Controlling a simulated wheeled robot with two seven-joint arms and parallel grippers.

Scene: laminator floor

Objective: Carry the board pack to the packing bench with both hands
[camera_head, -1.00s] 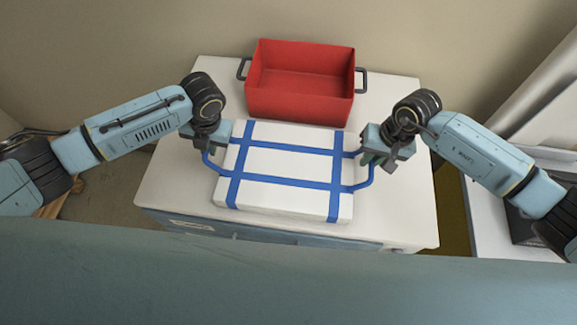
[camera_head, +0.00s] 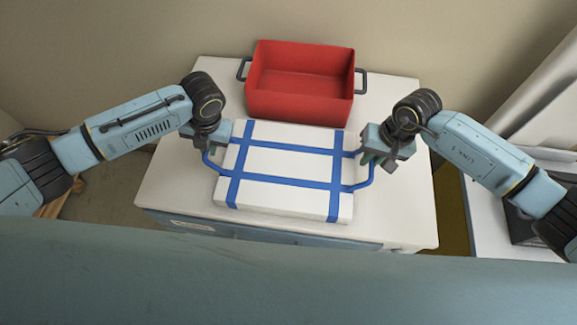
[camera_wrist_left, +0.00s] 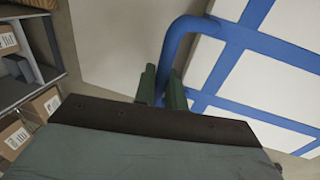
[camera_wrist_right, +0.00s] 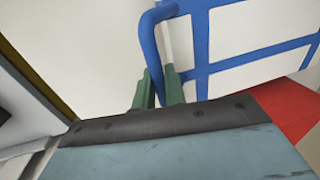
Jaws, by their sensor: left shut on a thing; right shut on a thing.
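The board pack (camera_head: 283,163) is a flat white slab with crossing blue straps and a blue loop handle at each side. It is over the white-topped bench (camera_head: 400,215); I cannot tell whether it rests on it or hangs just above. My left gripper (camera_head: 213,146) is shut on the left handle, which also shows between the green fingers in the left wrist view (camera_wrist_left: 165,88). My right gripper (camera_head: 376,155) is shut on the right handle, and its fingers show at the handle in the right wrist view (camera_wrist_right: 158,90). The fingertips are partly hidden in the head view.
A red open bin (camera_head: 300,85) with dark side handles stands behind the pack on the same bench, close to it. A white surface with dark equipment is at the right. Shelving with cardboard boxes (camera_wrist_left: 40,105) shows in the left wrist view. Walls close off the back.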

